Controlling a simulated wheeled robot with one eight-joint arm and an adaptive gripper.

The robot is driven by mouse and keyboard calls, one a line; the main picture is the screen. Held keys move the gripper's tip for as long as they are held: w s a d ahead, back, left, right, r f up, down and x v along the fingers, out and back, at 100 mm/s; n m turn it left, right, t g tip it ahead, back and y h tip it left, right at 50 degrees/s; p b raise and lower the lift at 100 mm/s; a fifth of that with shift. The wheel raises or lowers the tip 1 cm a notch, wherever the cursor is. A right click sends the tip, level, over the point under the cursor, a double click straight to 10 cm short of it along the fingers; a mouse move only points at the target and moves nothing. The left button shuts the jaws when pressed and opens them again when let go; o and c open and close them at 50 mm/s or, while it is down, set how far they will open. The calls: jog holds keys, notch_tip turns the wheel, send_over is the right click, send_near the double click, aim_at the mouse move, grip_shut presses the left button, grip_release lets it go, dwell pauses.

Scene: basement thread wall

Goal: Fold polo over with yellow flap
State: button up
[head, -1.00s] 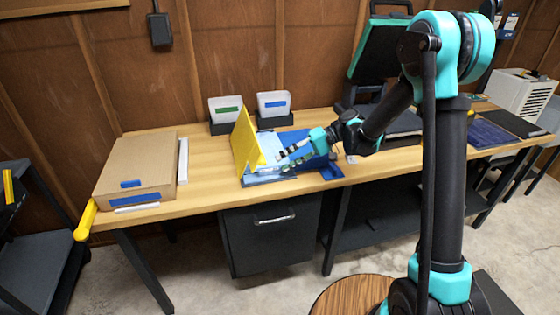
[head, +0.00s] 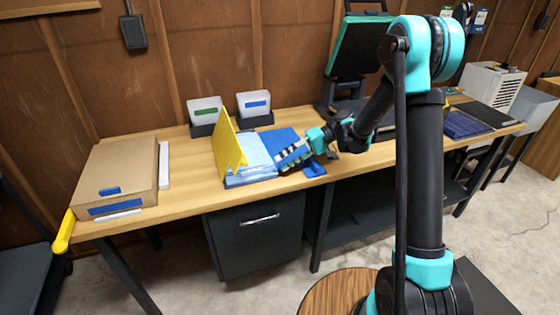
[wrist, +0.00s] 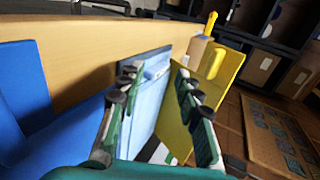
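The yellow flap (head: 227,143) stands raised and tilted at the left of the folding board, and it also shows in the wrist view (wrist: 220,75). The light blue polo (head: 256,158) lies on the board just right of the flap; it shows between my fingers in the wrist view (wrist: 151,105). The board's blue panel (head: 284,141) lies flat to the right of the polo. My gripper (head: 288,158) is low by the polo's right side. In the wrist view its two fingers (wrist: 158,110) are spread apart with nothing held. Contact with polo or board is unclear.
A cardboard box (head: 118,174) sits at the table's left end. Two small bins (head: 205,112) (head: 254,105) stand behind the board. A dark screen (head: 358,47) stands at the back right. Bare wooden tabletop (head: 189,190) lies between the box and the board.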

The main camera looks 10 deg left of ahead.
jog(key=shift+w+d+f, duration=0.3)
jog(key=shift+w+d, duration=0.25)
jog(key=shift+d, duration=0.35)
jog(key=shift+w+d+f, duration=0.35)
jog(key=shift+w+d, duration=0.15)
jog(key=shift+d, duration=0.4)
jog(key=shift+w+d+f, duration=0.3)
jog(key=shift+w+d, duration=0.25)
jog(key=shift+d, duration=0.35)
jog(key=shift+w+d, duration=0.1)
jog(key=shift+v, duration=3.8)
jog(key=shift+r, duration=0.15)
jog(key=shift+s+d+t, duration=0.1)
jog(key=shift+s+t, duration=0.2)
jog(key=s+d+f+m+t+h, duration=0.3)
jog(key=s+d+t+h, duration=0.2)
jog(key=s+d, duration=0.6)
jog(key=s+d+f+m+t+h, duration=0.3)
jog(key=s+d+t+h, duration=0.2)
jog(key=s+d, duration=0.6)
jog(key=shift+s+h, duration=0.4)
jog(key=shift+s, duration=0.25)
